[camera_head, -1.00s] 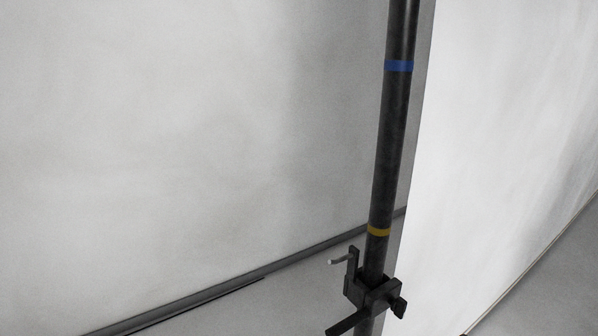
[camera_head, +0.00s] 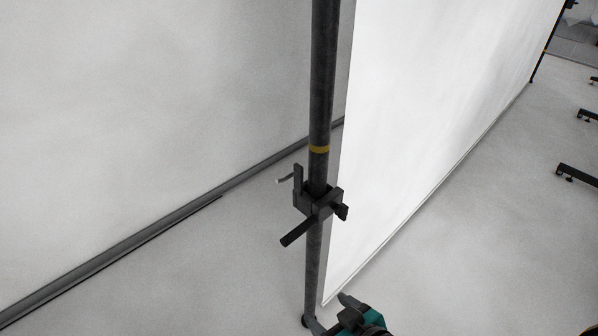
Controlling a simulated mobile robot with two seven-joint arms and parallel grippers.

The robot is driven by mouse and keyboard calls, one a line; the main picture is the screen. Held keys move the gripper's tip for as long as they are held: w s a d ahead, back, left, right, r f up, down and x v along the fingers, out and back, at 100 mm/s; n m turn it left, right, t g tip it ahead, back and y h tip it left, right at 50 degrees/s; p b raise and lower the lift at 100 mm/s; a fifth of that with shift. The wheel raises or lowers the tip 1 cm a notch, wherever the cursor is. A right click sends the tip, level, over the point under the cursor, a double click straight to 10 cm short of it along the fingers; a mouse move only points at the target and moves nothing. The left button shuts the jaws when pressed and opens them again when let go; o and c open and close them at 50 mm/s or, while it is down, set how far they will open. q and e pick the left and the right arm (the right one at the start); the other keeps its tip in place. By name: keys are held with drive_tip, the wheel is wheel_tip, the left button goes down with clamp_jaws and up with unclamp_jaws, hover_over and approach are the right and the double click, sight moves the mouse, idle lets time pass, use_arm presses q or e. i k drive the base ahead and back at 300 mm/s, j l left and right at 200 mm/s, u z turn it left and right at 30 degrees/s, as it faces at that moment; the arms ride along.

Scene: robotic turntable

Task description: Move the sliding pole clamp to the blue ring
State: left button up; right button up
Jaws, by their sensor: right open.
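The dark upright pole (camera_head: 322,75) stands near the middle of the head view. A yellow ring (camera_head: 319,149) marks it. The black sliding pole clamp (camera_head: 317,203) sits around the pole a little below the yellow ring, with a handle sticking out to the lower left and a knob on the right. The blue ring is out of view now. My right gripper (camera_head: 335,322) shows at the bottom edge, open, close to the foot of the pole and below the clamp; it is partly cut off. My left gripper is not in view.
A white panel (camera_head: 430,90) stands right behind the pole, and a grey-white backdrop (camera_head: 140,90) fills the left. A dark rail (camera_head: 150,235) runs along the backdrop's foot. Black stand feet (camera_head: 578,175) lie at the right edge. The floor (camera_head: 480,250) on the right is clear.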

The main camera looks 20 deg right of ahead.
sight(316, 212)
drive_tip(key=k+j+z, duration=0.1)
drive_tip(key=j+z, duration=0.3)
drive_tip(key=k+j+z, duration=0.15)
drive_tip(key=j+z, duration=0.15)
drive_tip(key=z, duration=0.15)
drive_tip(key=k+j+z, duration=0.2)
drive_tip(key=z, duration=0.2)
drive_tip(key=i+z, duration=0.35)
drive_tip(key=i, duration=0.05)
